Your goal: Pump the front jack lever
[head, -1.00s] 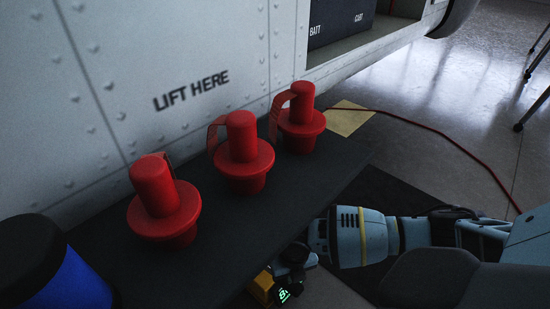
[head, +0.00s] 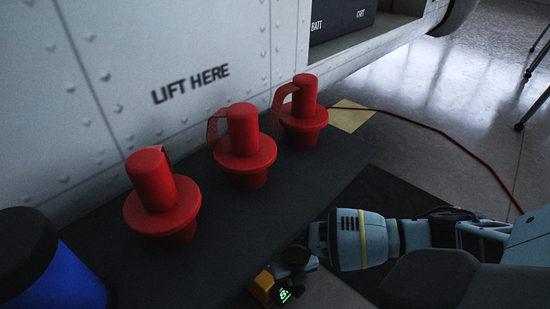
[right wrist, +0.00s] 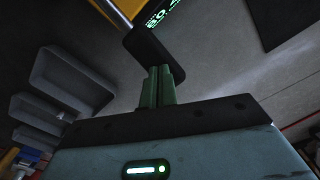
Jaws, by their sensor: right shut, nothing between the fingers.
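The front jack, with a yellow body (head: 262,288) and a lit green display (head: 284,296), shows partly past the dark table edge in the head view. In the right wrist view, its lever is a metal rod (right wrist: 114,12) ending in a black handle (right wrist: 162,58). My right gripper (right wrist: 161,72) is shut and empty, its fingertips close against the handle; I cannot tell whether they touch. In the head view my right arm comes in from the right and the fingers are not clearly visible. My left gripper is not in view.
Three red plugs (head: 246,160) stand on the dark table (head: 330,150) beside the white riveted fuselage marked "LIFT HERE" (head: 190,85). A blue container with a black top (head: 65,280) is at lower left. A red cable (head: 460,148) crosses the floor at right.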

